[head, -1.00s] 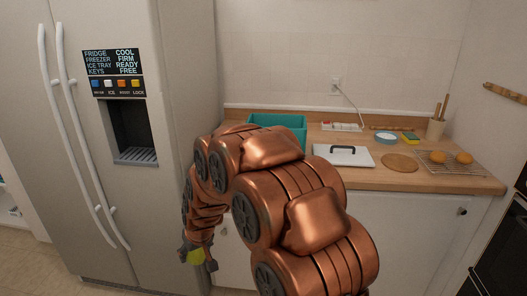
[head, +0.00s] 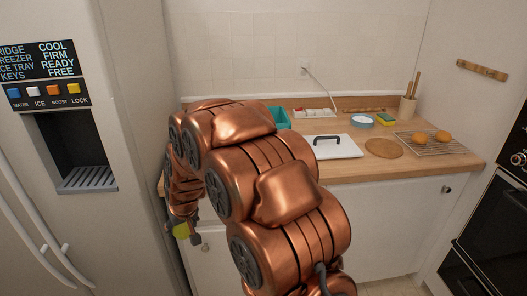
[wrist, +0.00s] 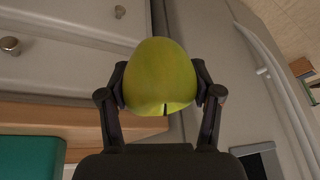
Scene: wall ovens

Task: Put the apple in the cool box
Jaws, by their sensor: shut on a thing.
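My gripper (wrist: 160,95) is shut on a yellow-green apple (wrist: 160,72), with one finger on each side of it. In the head view the apple (head: 181,230) shows at the end of my gripper (head: 184,234), low in front of the white cabinet and below the counter top. The cool box (head: 283,118) is a teal open-topped box on the counter, mostly hidden behind my arm. Its teal side (wrist: 30,158) also shows at the lower left of the wrist view. A white lid (head: 335,150) with a black handle lies flat on the counter to the right of the box.
The wooden counter (head: 425,170) holds a round board (head: 384,148), a wire rack (head: 436,151) with two orange fruits, a blue-rimmed dish (head: 362,121) and a utensil pot (head: 407,107). The fridge (head: 120,130) stands close on the left. An oven (head: 495,225) is at the right.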

